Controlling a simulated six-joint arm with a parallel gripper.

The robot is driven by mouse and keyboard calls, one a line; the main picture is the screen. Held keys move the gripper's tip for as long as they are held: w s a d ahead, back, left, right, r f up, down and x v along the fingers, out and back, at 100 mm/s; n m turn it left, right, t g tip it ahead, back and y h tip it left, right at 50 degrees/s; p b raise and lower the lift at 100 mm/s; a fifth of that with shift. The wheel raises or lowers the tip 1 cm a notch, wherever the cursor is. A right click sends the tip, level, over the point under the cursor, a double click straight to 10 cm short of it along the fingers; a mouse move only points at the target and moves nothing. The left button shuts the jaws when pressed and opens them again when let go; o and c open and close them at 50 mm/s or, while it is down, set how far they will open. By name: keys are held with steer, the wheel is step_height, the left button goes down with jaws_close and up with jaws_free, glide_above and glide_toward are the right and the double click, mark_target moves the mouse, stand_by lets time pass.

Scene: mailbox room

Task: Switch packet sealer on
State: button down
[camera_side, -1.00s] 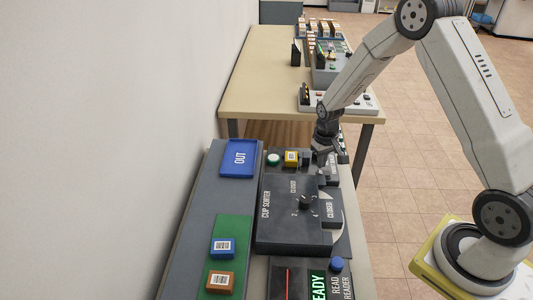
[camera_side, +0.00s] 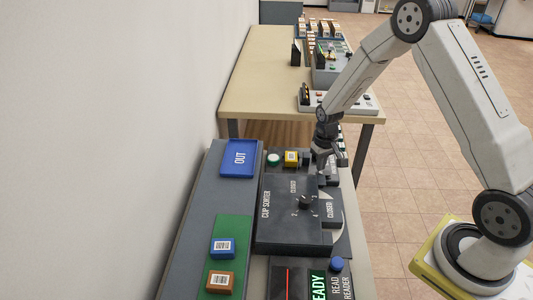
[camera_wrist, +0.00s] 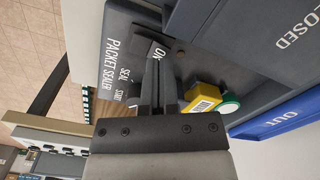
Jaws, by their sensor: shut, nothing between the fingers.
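The packet sealer (camera_wrist: 122,22) is a dark panel with white lettering in the wrist view. Its labels read PACKET SEALER, SEAL, what looks like START, and ON near my fingertips. My gripper (camera_wrist: 158,52) is shut and empty, with its fingertips over the panel beside the ON label. In the side view my gripper (camera_side: 330,164) is low at the far right end of the cup sorter. The gripper hides much of the sealer there. The switch itself is hard to make out behind the fingers, and I cannot tell whether they touch it.
A yellow barcoded block (camera_wrist: 204,98) and a green-and-white round part (camera_wrist: 230,103) sit close beside my fingers. The cup sorter (camera_side: 285,228) with its dial stands nearer the side camera. A blue OUT tray (camera_side: 240,172) lies to the left. Another table stands beyond.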

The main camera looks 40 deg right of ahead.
mark_target(320, 173)
steer(key=shift+f, duration=0.6)
stand_by(0.5)
steer(key=shift+r, duration=3.5)
steer(key=shift+r, duration=0.1)
steer(key=shift+s+a+r, duration=0.15)
steer(key=shift+a, duration=0.05)
steer(key=s+a+r+n+t, duration=0.1)
steer(key=s+a+r, duration=0.2)
steer(key=s+a, duration=0.2)
steer(key=s+a+r+n+t, duration=0.1)
steer(key=s+a+r, duration=0.3)
steer(key=s, duration=0.5)
steer(key=shift+s+a+r+n+t, duration=0.25)
steer(key=shift+a+n, duration=0.25)
steer(key=shift+a, duration=0.35)
steer(key=shift+w, duration=0.1)
